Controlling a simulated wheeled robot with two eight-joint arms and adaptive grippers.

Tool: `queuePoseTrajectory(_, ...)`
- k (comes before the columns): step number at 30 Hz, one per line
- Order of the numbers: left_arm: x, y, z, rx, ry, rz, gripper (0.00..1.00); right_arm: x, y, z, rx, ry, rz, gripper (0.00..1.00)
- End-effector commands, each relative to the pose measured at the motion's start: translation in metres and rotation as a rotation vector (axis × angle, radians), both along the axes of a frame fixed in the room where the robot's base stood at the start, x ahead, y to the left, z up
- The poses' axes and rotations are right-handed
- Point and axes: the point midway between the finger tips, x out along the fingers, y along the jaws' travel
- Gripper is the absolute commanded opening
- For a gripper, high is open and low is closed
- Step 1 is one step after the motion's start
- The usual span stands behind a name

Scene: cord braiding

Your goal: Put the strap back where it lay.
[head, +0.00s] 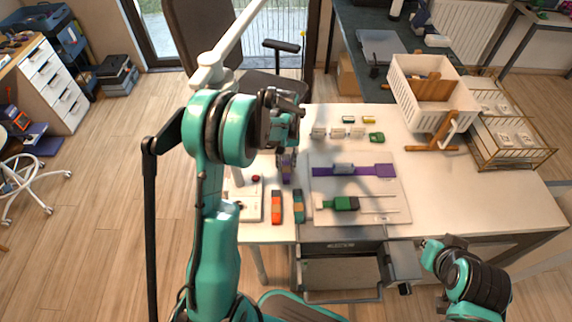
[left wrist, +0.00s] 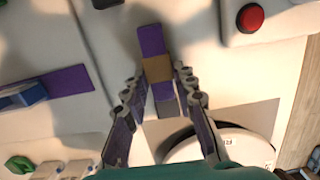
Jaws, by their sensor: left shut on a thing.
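A purple strap with a tan band (left wrist: 155,68) lies between the fingers of my left gripper (left wrist: 165,88) in the left wrist view. My left gripper is shut on it. In the head view the strap (head: 286,179) shows below my left gripper (head: 287,152), near the left part of the white table; whether it touches the tabletop I cannot tell. An orange strap (head: 276,208) and a teal strap (head: 298,207) lie side by side at the table's front edge. My right gripper (head: 432,246) is off the front edge at lower right; its finger opening is unclear.
A white board (head: 398,212) carries a long purple strap (head: 384,171) and a green-ended tool (head: 342,203). A red button (head: 256,178) is on the left; it also shows in the left wrist view (left wrist: 250,18). An open drawer (head: 340,272) juts out in front. A white crate (head: 425,105) stands at right.

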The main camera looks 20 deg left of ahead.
Motion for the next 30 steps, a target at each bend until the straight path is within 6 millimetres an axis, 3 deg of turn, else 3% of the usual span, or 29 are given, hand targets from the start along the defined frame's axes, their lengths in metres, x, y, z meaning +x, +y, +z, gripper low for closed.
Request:
queuePoseTrajectory(5,0.0,0.0,-0.003,0.0,0.0,0.0,0.0,0.0,0.0,-0.003,0.0,0.0,0.0,0.0)
queuePoseTrajectory(6,0.0,0.0,-0.004,0.0,0.0,0.0,0.29,0.0,0.0,-0.003,0.0,0.0,0.0,0.0)
queuePoseTrajectory(8,0.0,0.0,-0.003,0.0,0.0,0.0,0.45,0.0,0.0,-0.002,0.0,0.0,0.0,0.0)
queuePoseTrajectory(9,0.0,0.0,-0.003,0.0,0.0,0.0,0.47,0.0,0.0,-0.002,0.0,0.0,0.0,0.0)
queuePoseTrajectory(20,0.0,0.0,0.003,0.0,0.0,0.0,0.47,0.0,0.0,0.003,0.0,0.0,0.0,0.0)
queuePoseTrajectory(23,0.001,0.001,0.018,0.0,0.0,0.0,0.47,0.0,0.0,0.008,0.0,0.0,0.0,0.0)
queuePoseTrajectory(30,0.007,0.004,0.072,0.0,0.0,0.0,0.47,0.0,0.0,0.027,0.0,0.0,0.0,0.0)
